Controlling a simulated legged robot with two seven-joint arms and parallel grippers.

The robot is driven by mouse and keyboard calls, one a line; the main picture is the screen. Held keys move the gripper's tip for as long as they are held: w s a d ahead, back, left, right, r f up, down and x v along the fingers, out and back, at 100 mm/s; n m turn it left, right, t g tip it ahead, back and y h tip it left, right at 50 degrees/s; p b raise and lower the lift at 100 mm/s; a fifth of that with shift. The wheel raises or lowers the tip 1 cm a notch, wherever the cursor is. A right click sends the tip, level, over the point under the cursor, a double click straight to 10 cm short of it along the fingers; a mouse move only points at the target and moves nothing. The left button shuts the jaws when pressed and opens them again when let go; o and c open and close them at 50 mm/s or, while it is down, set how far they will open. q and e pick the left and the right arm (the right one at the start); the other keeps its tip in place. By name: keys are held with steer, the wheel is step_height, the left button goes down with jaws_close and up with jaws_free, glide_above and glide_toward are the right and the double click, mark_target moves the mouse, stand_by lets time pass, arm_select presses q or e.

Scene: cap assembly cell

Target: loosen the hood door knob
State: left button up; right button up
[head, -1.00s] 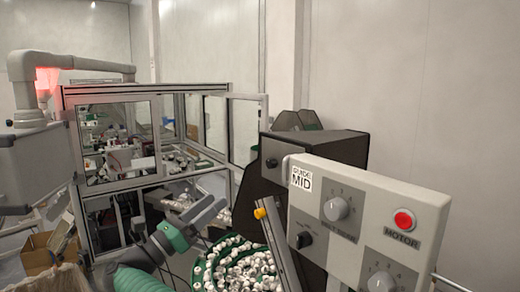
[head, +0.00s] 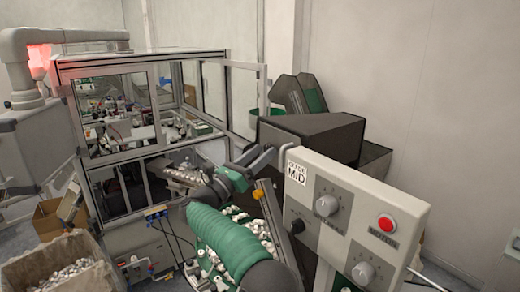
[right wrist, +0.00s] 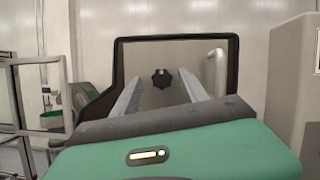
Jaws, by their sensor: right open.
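The hood door knob (right wrist: 161,79) is a small black lobed knob on the pale, black-framed hood door (right wrist: 228,62), seen in the right wrist view. In the head view the knob is hidden behind my gripper. My right gripper (head: 262,158) is open and empty beside the dark hood (head: 318,130). In the right wrist view its two fingers (right wrist: 161,84) point toward the door, with the knob framed between their tips. I cannot tell how far the tips are from it. My left gripper is not in view.
A control panel (head: 345,215) with dials and a red button (head: 386,223) stands just right of my arm. White caps (head: 255,225) lie below my forearm. A pale handle (right wrist: 216,72) is on the door's right. A glazed machine frame (head: 150,62) stands at the left.

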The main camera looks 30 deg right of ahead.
steer(key=shift+s+d, duration=0.1)
steer(key=shift+d, duration=0.25)
steer(key=c, duration=0.8)
steer(key=shift+f, duration=0.1)
jaws_close()
steer(key=shift+a, duration=0.1)
